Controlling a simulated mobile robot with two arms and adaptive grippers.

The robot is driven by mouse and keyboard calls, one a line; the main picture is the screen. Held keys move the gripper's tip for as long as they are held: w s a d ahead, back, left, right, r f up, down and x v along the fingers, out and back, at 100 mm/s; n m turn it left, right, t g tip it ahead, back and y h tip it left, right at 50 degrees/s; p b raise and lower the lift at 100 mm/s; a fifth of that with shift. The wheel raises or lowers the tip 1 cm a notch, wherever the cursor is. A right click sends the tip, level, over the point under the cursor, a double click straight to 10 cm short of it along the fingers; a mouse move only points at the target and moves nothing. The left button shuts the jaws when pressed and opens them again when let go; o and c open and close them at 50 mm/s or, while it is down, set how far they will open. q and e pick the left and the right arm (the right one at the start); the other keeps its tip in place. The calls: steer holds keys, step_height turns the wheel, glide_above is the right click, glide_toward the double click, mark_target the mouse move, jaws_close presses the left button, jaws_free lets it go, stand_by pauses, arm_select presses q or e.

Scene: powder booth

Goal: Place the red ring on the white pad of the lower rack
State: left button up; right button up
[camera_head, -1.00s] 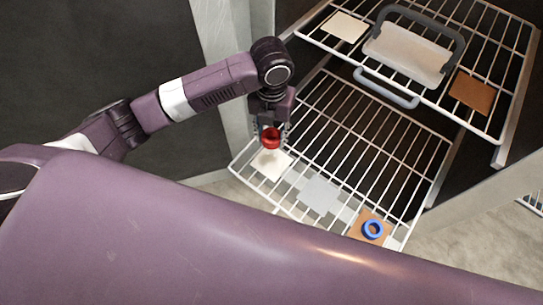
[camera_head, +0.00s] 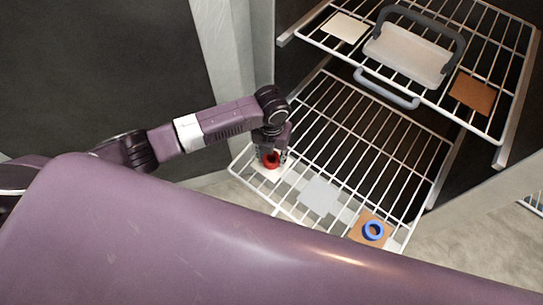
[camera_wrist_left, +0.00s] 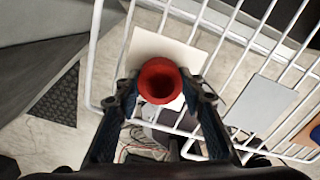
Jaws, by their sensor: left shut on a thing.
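My left gripper (camera_head: 270,156) is shut on the red ring (camera_head: 271,160) at the left front corner of the lower rack (camera_head: 352,139). The ring is over the white pad (camera_head: 262,174), and I cannot tell whether it touches it. In the left wrist view the red ring (camera_wrist_left: 159,82) sits between the fingers of my left gripper (camera_wrist_left: 162,88). The white pad (camera_wrist_left: 150,46) shows behind the ring, with its near part hidden. My right gripper is not in view.
On the lower rack a grey pad (camera_head: 319,195) lies in the middle and a blue ring (camera_head: 373,230) lies on a brown pad (camera_head: 358,236). The upper rack (camera_head: 330,46) holds a white pad (camera_head: 346,28), a handled tray (camera_head: 408,56) and a brown pad (camera_head: 472,94).

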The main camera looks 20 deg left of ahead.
arm_select(q)
steer(key=shift+f, duration=0.15)
steer(key=o, duration=1.3)
steer(key=shift+c, duration=0.2)
step_height(320, 180, up, 12)
steer(key=shift+r, duration=0.2)
